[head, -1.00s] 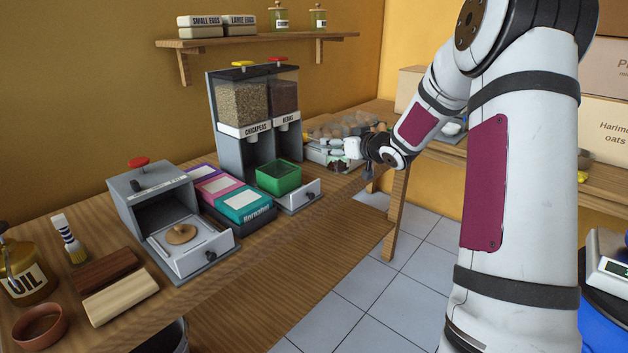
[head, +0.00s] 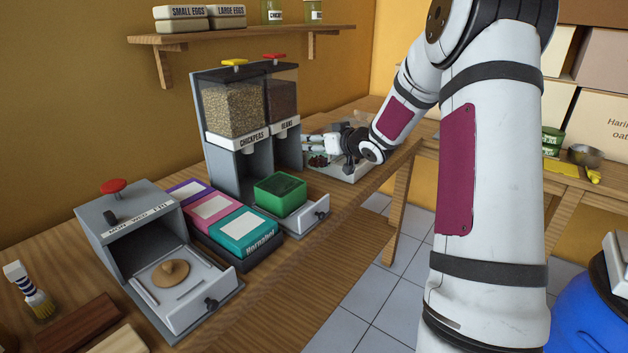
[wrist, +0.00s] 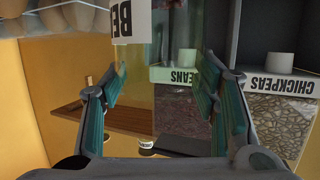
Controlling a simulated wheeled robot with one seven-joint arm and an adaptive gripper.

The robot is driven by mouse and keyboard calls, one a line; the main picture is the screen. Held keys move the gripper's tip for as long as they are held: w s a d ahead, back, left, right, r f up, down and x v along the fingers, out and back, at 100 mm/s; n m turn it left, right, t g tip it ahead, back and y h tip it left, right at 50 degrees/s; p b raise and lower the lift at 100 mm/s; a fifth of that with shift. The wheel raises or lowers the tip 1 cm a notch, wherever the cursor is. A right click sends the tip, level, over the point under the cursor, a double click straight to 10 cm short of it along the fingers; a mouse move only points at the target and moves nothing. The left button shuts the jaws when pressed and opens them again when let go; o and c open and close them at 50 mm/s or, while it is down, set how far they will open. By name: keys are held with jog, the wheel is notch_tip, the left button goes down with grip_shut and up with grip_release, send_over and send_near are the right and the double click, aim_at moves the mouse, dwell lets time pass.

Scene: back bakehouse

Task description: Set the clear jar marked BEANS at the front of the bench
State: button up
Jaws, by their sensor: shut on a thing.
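In the wrist view a clear jar (wrist: 122,20) shows between the fingers of my gripper (wrist: 160,75). Its white label reads "BE", and the rest is cut off or turned away. The teal finger pads are on either side of the glass. In the head view my gripper (head: 335,143) is over the far part of the bench (head: 290,255), just right of the dispenser. The jar cannot be made out clearly there.
The dispenser (head: 202,118) with chickpeas and beans stands close to the left of my gripper. A white tray (head: 352,172) lies below it. A green tub (head: 280,192), coloured boxes (head: 212,208) and a grey press (head: 125,225) stand nearer. The bench's front strip is bare.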

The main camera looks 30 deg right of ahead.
aim_at(319, 168)
notch_tip(319, 168, down, 9)
jog(key=shift+r+b, duration=0.15)
jog(key=shift+b, duration=0.9)
jog(key=o, duration=1.4)
jog(key=shift+f, duration=0.2)
jog(key=shift+o, duration=0.2)
